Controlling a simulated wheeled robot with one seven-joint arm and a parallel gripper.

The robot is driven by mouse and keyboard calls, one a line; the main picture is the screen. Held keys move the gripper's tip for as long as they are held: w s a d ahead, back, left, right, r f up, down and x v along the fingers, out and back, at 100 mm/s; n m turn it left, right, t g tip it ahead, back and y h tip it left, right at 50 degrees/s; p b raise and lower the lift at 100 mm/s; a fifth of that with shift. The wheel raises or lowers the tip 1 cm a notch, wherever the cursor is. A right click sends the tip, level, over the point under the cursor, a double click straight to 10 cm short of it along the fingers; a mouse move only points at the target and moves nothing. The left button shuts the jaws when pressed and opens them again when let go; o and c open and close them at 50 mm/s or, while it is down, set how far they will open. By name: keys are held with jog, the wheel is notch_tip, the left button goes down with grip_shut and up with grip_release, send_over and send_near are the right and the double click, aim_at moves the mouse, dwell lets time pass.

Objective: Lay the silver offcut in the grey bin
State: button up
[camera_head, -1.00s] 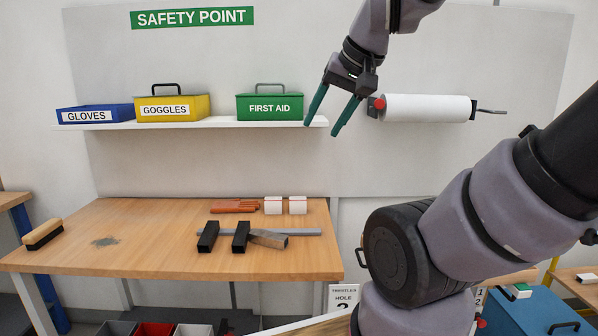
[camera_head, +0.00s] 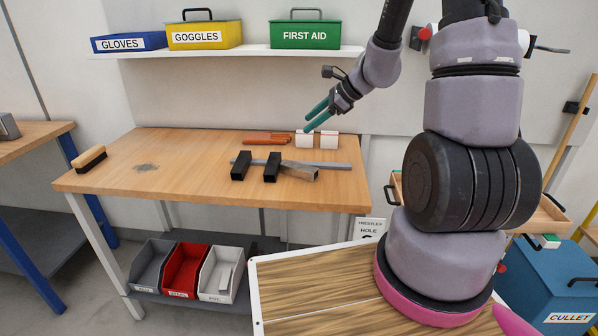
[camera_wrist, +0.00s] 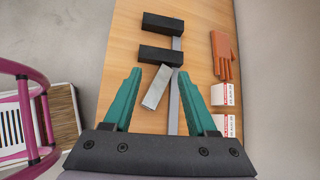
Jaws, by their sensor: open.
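The silver offcut (camera_head: 300,171) is a short square metal piece lying askew at the right black block on the wooden bench. In the wrist view the offcut (camera_wrist: 155,90) shows between my fingertips, lower down. My gripper (camera_head: 307,121) is open and empty, in the air above the back of the bench; the wrist view shows both green fingers (camera_wrist: 159,73) spread. The grey bin (camera_head: 149,270) stands on the shelf under the bench, leftmost of three bins, its front label too small to read surely. I see nothing in it.
Two black blocks (camera_head: 240,166) sit across a long grey bar (camera_head: 335,165). Orange-red gloves (camera_head: 266,139) and white boxes (camera_head: 304,140) lie behind. A red bin (camera_head: 186,272) and a pale bin (camera_head: 220,274) with a strip inside adjoin the grey bin. A brush (camera_head: 89,158) lies left.

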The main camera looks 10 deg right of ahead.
aim_at(299, 166)
jog(key=w+f+m, duration=0.1)
jog(key=f+m, duration=0.1)
jog(key=f, duration=0.3)
jog(key=w+f+m, duration=0.2)
jog(key=f, duration=0.3)
jog(key=w+f+m, duration=0.2)
jog(key=f, duration=0.3)
jog(key=shift+d+t+h, duration=0.3)
jog(key=shift+h, duration=0.1)
jog(key=x, duration=0.5)
jog(key=shift+a+f, duration=0.1)
jog(key=shift+f, duration=0.25)
grip_shut()
